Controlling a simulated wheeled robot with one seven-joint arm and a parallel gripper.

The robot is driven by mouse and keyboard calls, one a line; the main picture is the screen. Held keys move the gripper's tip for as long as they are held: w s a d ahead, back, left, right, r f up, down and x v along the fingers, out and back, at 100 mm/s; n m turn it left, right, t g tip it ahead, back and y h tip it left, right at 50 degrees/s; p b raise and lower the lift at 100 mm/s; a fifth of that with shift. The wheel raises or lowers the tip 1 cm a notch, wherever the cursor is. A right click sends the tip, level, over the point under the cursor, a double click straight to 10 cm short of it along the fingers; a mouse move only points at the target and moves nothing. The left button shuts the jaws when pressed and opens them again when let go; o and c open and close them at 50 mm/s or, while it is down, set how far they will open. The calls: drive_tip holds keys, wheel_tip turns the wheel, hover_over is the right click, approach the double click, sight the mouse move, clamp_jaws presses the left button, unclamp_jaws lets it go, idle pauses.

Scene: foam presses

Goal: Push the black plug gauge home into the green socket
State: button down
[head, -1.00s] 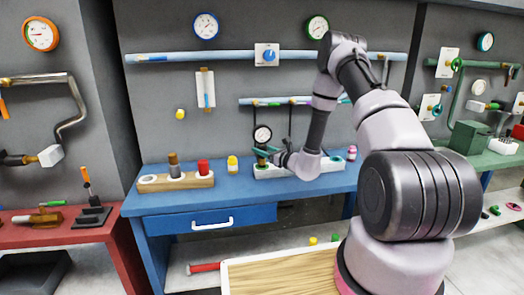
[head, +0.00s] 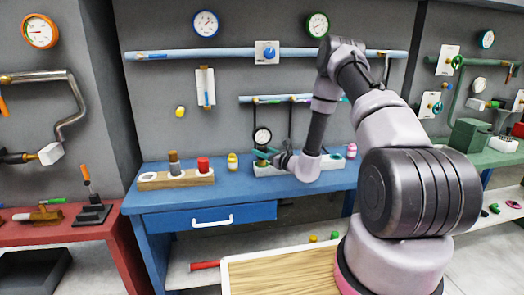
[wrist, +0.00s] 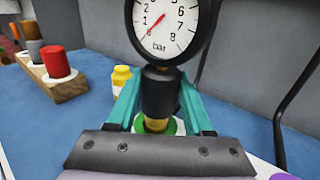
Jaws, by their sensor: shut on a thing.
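The black plug gauge (head: 262,136) stands roughly upright, its white dial on a black body; in the wrist view its body (wrist: 160,92) sits between my teal fingers. My gripper (head: 266,155), also in the wrist view (wrist: 160,110), is shut on that body. A brass stem shows below the body, in line with the green socket (wrist: 171,127). The green ring shows around and behind the stem. How deep the stem sits is hidden by the fingers and the gripper's front edge. The socket is in a white block (head: 266,171) on the blue bench.
A wooden block (head: 150,182) with brown and red plugs stands left on the blue bench (head: 240,190). A yellow bottle (head: 232,162) stands between it and the white block. A pink bottle (head: 351,151) is at the right. Thin black hoses hang behind the gauge.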

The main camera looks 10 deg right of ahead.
drive_tip(key=shift+f, duration=1.15)
drive_tip(key=shift+c, duration=1.1)
unclamp_jaws()
drive_tip(key=v, duration=1)
drive_tip(key=shift+s+d, duration=0.25)
drive_tip(key=shift+s, duration=0.1)
